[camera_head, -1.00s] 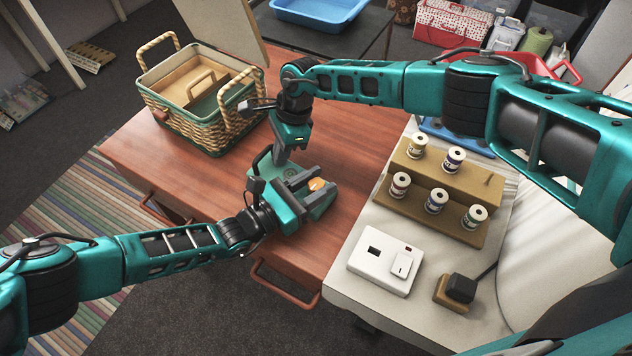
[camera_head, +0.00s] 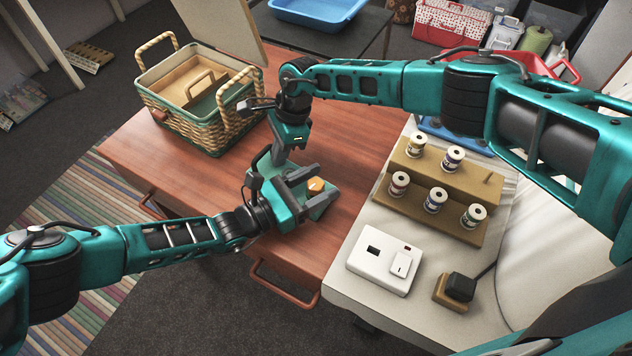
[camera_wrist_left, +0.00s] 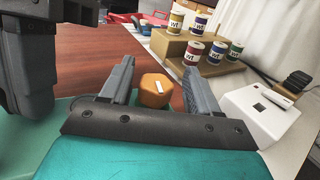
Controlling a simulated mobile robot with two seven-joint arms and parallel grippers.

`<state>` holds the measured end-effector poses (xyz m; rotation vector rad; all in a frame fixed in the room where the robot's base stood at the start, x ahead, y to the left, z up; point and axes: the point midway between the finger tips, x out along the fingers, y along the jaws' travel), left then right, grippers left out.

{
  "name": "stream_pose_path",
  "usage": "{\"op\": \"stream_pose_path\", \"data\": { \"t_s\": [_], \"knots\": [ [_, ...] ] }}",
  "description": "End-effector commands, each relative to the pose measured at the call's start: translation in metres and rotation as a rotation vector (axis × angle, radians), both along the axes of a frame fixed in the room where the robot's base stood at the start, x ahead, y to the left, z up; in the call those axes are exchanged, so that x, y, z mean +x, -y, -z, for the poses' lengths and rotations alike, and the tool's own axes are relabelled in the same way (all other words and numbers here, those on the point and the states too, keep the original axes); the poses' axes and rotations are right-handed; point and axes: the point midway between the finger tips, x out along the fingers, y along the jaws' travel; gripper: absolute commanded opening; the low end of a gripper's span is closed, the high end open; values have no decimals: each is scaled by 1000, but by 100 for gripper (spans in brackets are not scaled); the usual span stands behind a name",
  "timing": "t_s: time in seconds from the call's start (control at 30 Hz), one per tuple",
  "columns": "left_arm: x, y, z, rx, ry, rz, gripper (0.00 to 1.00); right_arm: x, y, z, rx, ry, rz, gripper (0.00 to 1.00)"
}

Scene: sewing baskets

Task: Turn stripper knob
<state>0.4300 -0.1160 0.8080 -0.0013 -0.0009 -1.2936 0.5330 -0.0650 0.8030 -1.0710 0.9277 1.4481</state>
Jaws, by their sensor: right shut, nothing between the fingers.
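An orange knob (camera_head: 316,185) with a pale mark on top shows on the teal-green stripper (camera_head: 320,207) on the red-brown table. In the left wrist view the knob (camera_wrist_left: 153,98) shows between the fingers of my left gripper (camera_wrist_left: 157,72), with a finger on either side. My left gripper (camera_head: 314,180) is open, reaching in from the left; whether a finger touches the knob I cannot tell. My right gripper (camera_head: 280,157) points down at the stripper's far left side and is shut. Its tips are partly hidden behind my left gripper.
A wicker basket (camera_head: 165,113) with a tan and green inside stands at the table's back left. To the right, a pale table (camera_head: 345,290) holds a wooden stand (camera_head: 405,203) with several thread spools, a white switch box (camera_head: 372,274) and a small black-topped block (camera_head: 453,303).

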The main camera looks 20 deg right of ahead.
Motion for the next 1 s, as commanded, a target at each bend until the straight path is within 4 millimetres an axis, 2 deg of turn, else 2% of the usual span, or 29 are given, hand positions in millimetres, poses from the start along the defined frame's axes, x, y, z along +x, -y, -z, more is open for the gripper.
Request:
{"op": "stream_pose_path", "data": {
  "t_s": [0.03, 0.27, 0.37, 0.73, 0.9, 1.0],
  "knots": [
    [1, -1, 1, 0, 1, -2, 61, -3, 2, 5, -7, -7, 0, 0],
    [0, -9, 1, 2, 0, -5, 61, -3, 2, 5, -7, -7, 0, 0],
    [-3, -22, 1, 3, 0, -5, 61, -3, 2, 5, -7, -8, -1, 0],
    [-26, -93, 0, 2, 0, -4, 61, -3, 2, 5, -7, -8, -1, 0],
    [-32, -111, 0, 2, 2, -2, 61, -3, 2, 5, -7, -8, -1, 0],
    [-33, -115, 0, 1, 2, -1, 61, -3, 2, 5, -7, -8, -1, 0]
  ]
}}
